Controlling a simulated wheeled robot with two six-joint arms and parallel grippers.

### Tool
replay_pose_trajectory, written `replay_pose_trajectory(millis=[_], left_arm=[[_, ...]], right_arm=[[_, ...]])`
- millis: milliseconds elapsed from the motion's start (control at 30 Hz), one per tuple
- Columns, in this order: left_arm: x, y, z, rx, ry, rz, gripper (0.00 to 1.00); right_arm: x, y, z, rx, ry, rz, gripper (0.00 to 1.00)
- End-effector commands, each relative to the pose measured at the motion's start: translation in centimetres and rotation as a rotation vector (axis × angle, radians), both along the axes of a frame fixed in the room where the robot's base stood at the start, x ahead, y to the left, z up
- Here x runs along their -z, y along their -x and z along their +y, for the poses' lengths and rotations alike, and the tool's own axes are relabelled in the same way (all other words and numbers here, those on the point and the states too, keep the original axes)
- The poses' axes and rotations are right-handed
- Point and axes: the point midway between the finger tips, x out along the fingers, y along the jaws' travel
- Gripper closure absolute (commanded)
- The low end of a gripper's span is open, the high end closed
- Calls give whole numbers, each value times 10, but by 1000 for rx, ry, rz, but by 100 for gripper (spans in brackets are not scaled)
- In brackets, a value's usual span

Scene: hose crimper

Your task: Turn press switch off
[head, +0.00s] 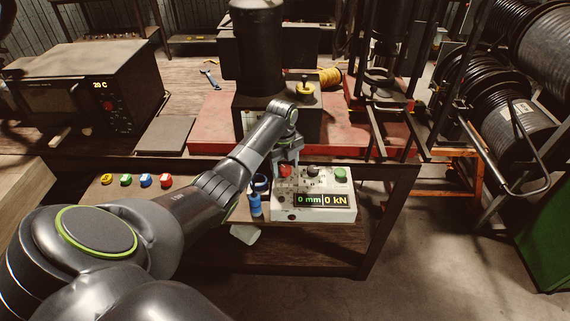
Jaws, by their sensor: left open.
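The press control box (318,208) is a pale grey unit on the lower bench. Its front display (321,200) reads 0 mm and 0 kN. On its top are a red button (285,171) at the left, a dark knob (312,172) in the middle and a green button (340,174) at the right. I cannot tell which of these is the press switch. My left gripper (286,166) is open, points down over the red button and partly covers it. Whether it touches the button I cannot tell. My right gripper is out of view.
A blue bottle (255,204) stands just left of the box. Several coloured pieces (126,180) lie at the bench's left. The black press (257,45) stands behind on a red base. An oven-like unit (90,88) reading 20 C is at the left, hose reels (505,110) at the right.

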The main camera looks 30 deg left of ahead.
Motion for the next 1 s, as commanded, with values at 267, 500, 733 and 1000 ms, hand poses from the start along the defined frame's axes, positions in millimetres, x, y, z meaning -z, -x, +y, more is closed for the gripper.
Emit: replay_pose_trajectory(millis=[267, 500, 733, 1000], left_arm=[[0, 0, 0, 0, 0, 0, 52], [0, 0, 0, 0, 0, 0, 84], [-1, 0, 0, -11, 0, 1, 89], [-3, 0, 0, -119, 1, 2, 89]], right_arm=[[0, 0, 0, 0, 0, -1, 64], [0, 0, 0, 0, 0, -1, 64], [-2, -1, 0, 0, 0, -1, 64], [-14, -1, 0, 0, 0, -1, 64]])
